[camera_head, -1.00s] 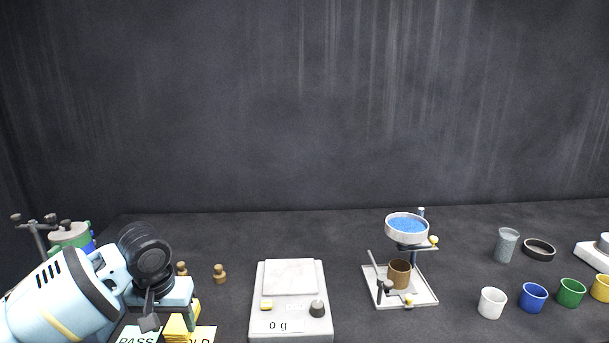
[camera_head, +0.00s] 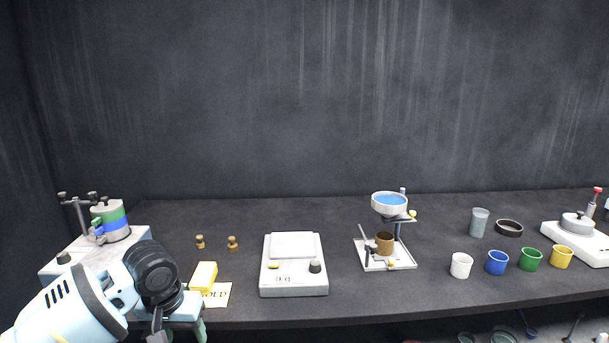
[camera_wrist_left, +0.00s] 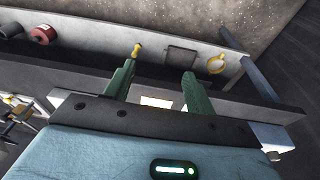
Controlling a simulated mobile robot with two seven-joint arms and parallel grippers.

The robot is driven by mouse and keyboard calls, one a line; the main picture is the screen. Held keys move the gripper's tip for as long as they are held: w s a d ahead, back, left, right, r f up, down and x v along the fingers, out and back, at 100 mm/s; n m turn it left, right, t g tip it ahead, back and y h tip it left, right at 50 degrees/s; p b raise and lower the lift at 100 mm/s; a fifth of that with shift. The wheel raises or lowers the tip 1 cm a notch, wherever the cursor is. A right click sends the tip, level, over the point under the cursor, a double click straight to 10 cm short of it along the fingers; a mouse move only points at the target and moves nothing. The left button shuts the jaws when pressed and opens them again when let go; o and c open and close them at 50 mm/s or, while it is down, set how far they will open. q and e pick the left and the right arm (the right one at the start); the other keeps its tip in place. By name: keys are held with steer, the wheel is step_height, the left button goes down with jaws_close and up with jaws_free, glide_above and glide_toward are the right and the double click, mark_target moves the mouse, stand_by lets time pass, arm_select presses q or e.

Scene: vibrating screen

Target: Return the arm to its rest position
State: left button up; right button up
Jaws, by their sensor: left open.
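My left arm comes in from the lower left of the head view. My left gripper (camera_head: 180,327) is low at the front edge of the bench, partly cut off by the frame. In the left wrist view its two green fingers (camera_wrist_left: 152,92) stand apart with nothing held between them. Past the fingers, the wrist view shows a shelf or bench edge (camera_wrist_left: 215,82). My right gripper is not in view.
The bench holds a vibrating screen (camera_head: 70,262) with stacked sieves at left, a yellow block (camera_head: 204,275), a scale (camera_head: 294,279), a funnel stand (camera_head: 389,204), several coloured cups (camera_head: 497,263) and a white device (camera_head: 578,243) at right. Items lie below the bench front.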

arm_select(q)
steer(key=s+d+f+m+t+h, duration=0.1)
steer(key=s+d+f+h, duration=0.1)
steer(key=s+d+f, duration=0.3)
steer(key=s+d+f+t+h, duration=0.1)
steer(key=d+f, duration=0.2)
steer(key=f, duration=0.5)
steer(key=s+d+f+m+t+h, duration=0.1)
steer(key=s+d+f+h, duration=0.1)
steer(key=d+f, duration=0.3)
steer(key=s+a+f+t+y, duration=0.1)
steer(key=s+a+f, duration=0.2)
steer(key=s, duration=0.4)
steer(key=s+a+f+t+y, duration=0.1)
steer(key=s+a+f, duration=0.2)
steer(key=s, duration=0.5)
steer(key=s+a+f+t+y, duration=0.1)
steer(key=s+a+f+t, duration=0.1)
steer(key=s, duration=0.6)
steer(key=shift+a+f, duration=0.75)
steer(key=shift+f, duration=0.1)
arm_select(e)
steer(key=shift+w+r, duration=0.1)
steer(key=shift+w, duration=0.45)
